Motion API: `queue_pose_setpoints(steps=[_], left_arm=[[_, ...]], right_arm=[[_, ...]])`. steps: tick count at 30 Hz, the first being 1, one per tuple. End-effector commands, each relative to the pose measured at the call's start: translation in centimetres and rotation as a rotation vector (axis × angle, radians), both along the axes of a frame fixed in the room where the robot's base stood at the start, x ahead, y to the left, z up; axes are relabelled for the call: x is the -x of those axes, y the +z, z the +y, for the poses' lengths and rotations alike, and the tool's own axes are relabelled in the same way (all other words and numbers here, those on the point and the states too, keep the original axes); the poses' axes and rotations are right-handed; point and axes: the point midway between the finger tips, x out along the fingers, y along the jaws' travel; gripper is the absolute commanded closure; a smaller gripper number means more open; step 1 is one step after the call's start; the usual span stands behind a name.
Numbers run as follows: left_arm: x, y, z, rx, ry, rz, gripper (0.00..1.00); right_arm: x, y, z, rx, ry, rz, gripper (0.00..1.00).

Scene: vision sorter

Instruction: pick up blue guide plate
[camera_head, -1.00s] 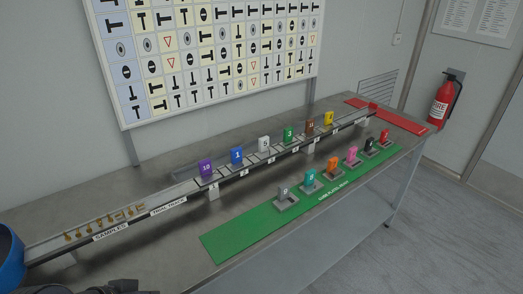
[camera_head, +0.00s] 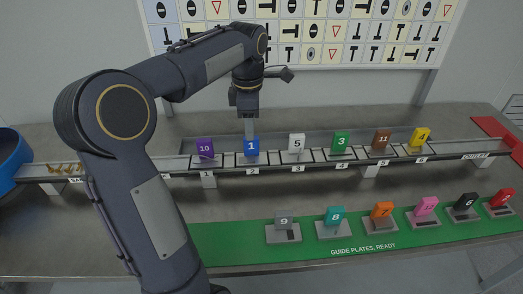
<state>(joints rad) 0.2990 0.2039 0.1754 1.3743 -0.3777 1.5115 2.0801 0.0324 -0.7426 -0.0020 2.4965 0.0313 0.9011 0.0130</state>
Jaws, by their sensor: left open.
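The blue guide plate (camera_head: 252,148), marked 1, stands upright in the trial track above the label 2. My left gripper (camera_head: 249,134) points straight down just above the blue plate, with its fingertips at or near the plate's top edge. It is open. Whether the fingers straddle the plate is too small to tell. My right gripper is not in view.
The purple plate (camera_head: 205,149) stands left of the blue one, and the white plate (camera_head: 297,143) stands right of it. Green, brown and yellow plates follow along the track. A green mat (camera_head: 345,250) in front bears several other plates in holders.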

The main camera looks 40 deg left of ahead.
Motion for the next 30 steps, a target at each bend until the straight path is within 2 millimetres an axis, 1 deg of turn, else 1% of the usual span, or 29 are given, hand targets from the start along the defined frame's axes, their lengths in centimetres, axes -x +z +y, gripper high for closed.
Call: queue_pose_setpoints(steps=[1, 4, 11, 15, 19, 22, 28, 29, 30], left_arm=[[-0.3, -0.4, 0.3, -0.001, 0.036, 0.009, 0.58], [-0.6, -1.2, 0.5, -0.004, 0.074, 0.016, 0.58], [-0.6, -3.7, 0.6, -0.003, 0.076, 0.017, 0.58], [-0.8, -5.8, 0.7, -0.003, 0.075, 0.018, 0.58], [-0.8, -7.5, 0.7, -0.003, 0.074, 0.016, 0.58], [-0.9, -8.0, 0.7, -0.004, 0.073, 0.013, 0.58], [-0.9, -8.1, 0.7, -0.004, 0.073, 0.012, 0.58], [-0.9, -8.1, 0.7, -0.004, 0.073, 0.012, 0.61], [-0.9, -8.1, 0.7, -0.004, 0.073, 0.012, 0.66]], right_arm=[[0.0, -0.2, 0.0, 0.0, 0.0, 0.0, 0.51], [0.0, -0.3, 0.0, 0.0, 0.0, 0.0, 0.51], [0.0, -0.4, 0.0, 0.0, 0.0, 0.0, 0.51], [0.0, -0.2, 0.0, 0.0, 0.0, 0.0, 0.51], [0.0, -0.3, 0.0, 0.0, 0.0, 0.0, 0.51], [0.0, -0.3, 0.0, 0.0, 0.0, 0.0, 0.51], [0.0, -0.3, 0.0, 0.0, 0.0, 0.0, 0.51], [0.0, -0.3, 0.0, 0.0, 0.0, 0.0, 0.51], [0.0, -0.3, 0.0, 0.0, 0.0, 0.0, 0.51]])
